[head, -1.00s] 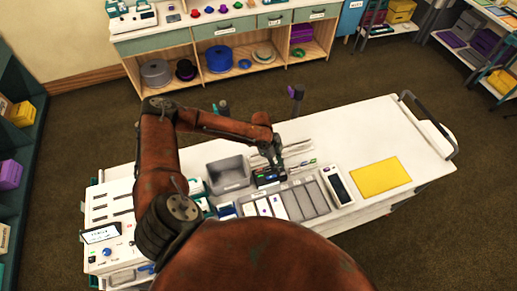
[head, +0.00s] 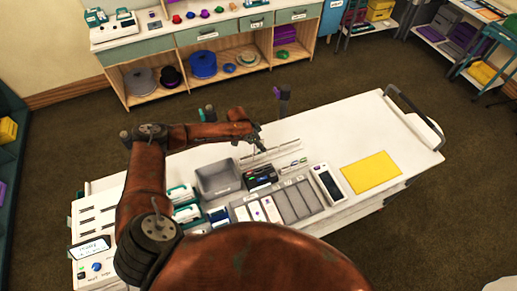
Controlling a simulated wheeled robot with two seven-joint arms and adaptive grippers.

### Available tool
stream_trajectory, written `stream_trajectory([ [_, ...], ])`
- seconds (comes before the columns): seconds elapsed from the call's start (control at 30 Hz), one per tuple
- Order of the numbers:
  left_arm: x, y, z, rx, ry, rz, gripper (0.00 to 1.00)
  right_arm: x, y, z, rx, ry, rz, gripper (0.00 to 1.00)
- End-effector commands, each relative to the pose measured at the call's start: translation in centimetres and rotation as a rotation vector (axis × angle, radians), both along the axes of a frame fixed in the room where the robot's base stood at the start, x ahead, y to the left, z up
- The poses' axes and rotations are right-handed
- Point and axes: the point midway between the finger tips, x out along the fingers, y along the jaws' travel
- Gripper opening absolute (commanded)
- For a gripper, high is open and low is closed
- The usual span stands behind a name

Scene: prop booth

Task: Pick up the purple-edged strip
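The purple-edged strip cannot be told for certain at this size. Several pale strips stand in the left slots of a grey divided tray (head: 306,192), one with a small purple mark (head: 256,211). Thin slim pieces (head: 270,153) also lie on the white cart top behind the tray. My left gripper (head: 258,142) hangs over the back of the cart, above and beside these slim pieces. Its fingers are small and dark, and I cannot tell whether they are open or hold anything.
A grey bin (head: 217,179) and a dark box (head: 260,177) stand behind the tray. A white handheld device (head: 328,184) and a yellow sheet (head: 370,172) lie to the right. Open floor separates the cart from the shelves.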

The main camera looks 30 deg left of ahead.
Motion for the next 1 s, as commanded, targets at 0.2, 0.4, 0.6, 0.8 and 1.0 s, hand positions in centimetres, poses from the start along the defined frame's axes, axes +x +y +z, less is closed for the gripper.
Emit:
stream_trajectory([
  [0.2, 0.7, -0.7, -2.2, -0.001, 0.0, 0.0, 0.23, 0.0, 0.0, 0.6, 0.0, 0.0, 0.0, 0.4],
  [0.4, 0.7, -0.7, -2.4, -0.001, -0.001, 0.0, 0.23, 0.1, 0.0, 0.5, 0.0, -0.001, 0.001, 0.4],
  [0.6, 0.7, -0.7, -2.4, 0.0, -0.001, -0.001, 0.14, 0.1, 0.0, 0.5, 0.0, -0.001, 0.001, 0.4],
  [0.8, 0.7, -0.7, -2.4, -0.001, -0.001, 0.0, 0.0, 0.2, 0.0, 0.5, 0.0, -0.002, 0.001, 0.4],
  [1.0, 0.7, -0.7, -2.4, 0.0, -0.001, -0.001, 0.0, 0.2, 0.0, 0.5, 0.0, -0.003, 0.001, 0.4],
])
